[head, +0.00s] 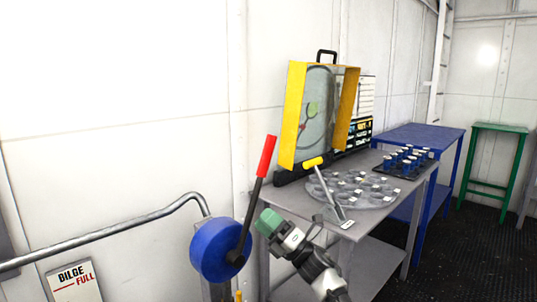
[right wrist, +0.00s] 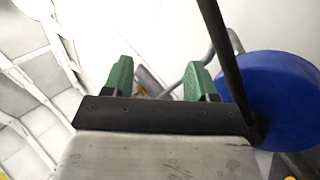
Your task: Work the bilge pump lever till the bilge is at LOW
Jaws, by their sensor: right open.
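The bilge pump is a blue round drum (head: 216,250) with a black lever ending in a red handle (head: 266,156); the lever stands up, tilted slightly right. A white sign (head: 75,281) at lower left reads BILGE FULL. My right gripper (head: 268,222), with green fingertips, is just right of the lever's lower part. In the right wrist view the green fingers (right wrist: 160,80) are apart with nothing between them. The black lever shaft (right wrist: 222,50) and blue drum (right wrist: 280,95) are to the right of the fingers there. The red handle is out of that view. My left gripper is not seen.
A grey metal table (head: 282,212) behind my right gripper holds a round tray of cups, a yellow-framed case (head: 292,115) and a yellow-handled tool. A blue table (head: 420,137) and green stand (head: 500,128) are farther back. A grey pipe (head: 110,229) runs left of the pump.

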